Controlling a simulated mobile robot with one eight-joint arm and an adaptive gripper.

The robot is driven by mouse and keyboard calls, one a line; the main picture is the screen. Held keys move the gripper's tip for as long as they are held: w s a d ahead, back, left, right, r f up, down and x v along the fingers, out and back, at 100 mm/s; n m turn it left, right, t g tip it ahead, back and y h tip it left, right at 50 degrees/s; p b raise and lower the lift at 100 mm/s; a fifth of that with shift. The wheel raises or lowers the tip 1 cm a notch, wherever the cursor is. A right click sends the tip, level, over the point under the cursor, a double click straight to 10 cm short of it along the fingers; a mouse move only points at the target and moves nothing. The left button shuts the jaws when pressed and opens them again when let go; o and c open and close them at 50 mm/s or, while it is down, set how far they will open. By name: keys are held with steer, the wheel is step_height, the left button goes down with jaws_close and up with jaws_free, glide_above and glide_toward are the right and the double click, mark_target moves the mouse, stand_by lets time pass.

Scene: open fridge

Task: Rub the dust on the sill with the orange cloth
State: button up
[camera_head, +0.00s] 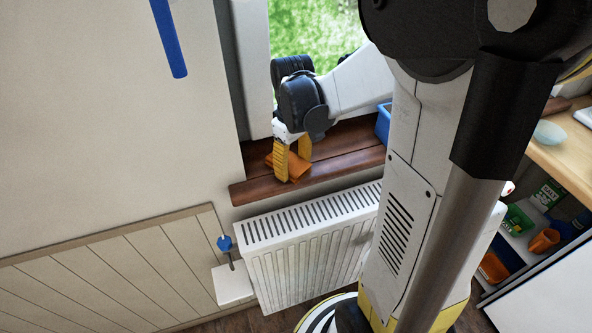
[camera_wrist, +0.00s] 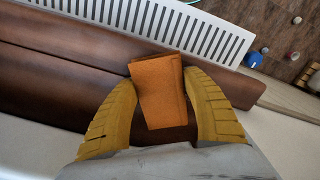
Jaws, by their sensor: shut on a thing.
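The orange cloth (camera_head: 299,167) is between the yellow fingers of my gripper (camera_head: 292,170), low over the left part of the brown wooden sill (camera_head: 338,153). In the wrist view, the folded cloth (camera_wrist: 158,92) spans the gap between the fingertips of my gripper (camera_wrist: 160,76), which is shut on it. The sill (camera_wrist: 55,85) runs behind and below the cloth there. The cloth looks close to or against the sill; I cannot tell if it touches. I cannot make out dust on the sill. My fingers and the cloth hide part of the wood.
A white radiator (camera_head: 312,240) stands below the sill, with a blue valve knob (camera_head: 224,243) at its left. A blue container (camera_head: 383,122) is on the sill to the right, partly hidden by my arm. A counter with a pale bowl (camera_head: 548,132) is at the right.

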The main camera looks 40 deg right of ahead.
steer(key=shift+w+d+f, duration=0.1)
steer(key=shift+w+d, duration=0.05)
steer(key=shift+w, duration=0.55)
steer(key=shift+d, duration=0.25)
steer(key=shift+c, duration=0.6)
steer(key=shift+s+a+r+p, duration=0.15)
steer(key=shift+s+a+p, duration=0.1)
steer(key=shift+s, duration=0.65)
steer(key=shift+s+a+r+p, duration=0.1)
steer(key=shift+s+a+p, duration=0.1)
steer(key=shift+s, duration=0.85)
steer(key=shift+f, duration=0.2)
steer(key=shift+o, duration=0.2)
steer(key=shift+w+d+b, duration=0.25)
steer(key=shift+w, duration=0.7)
steer(key=shift+w+d+b, duration=0.25)
steer(key=shift+w, duration=0.7)
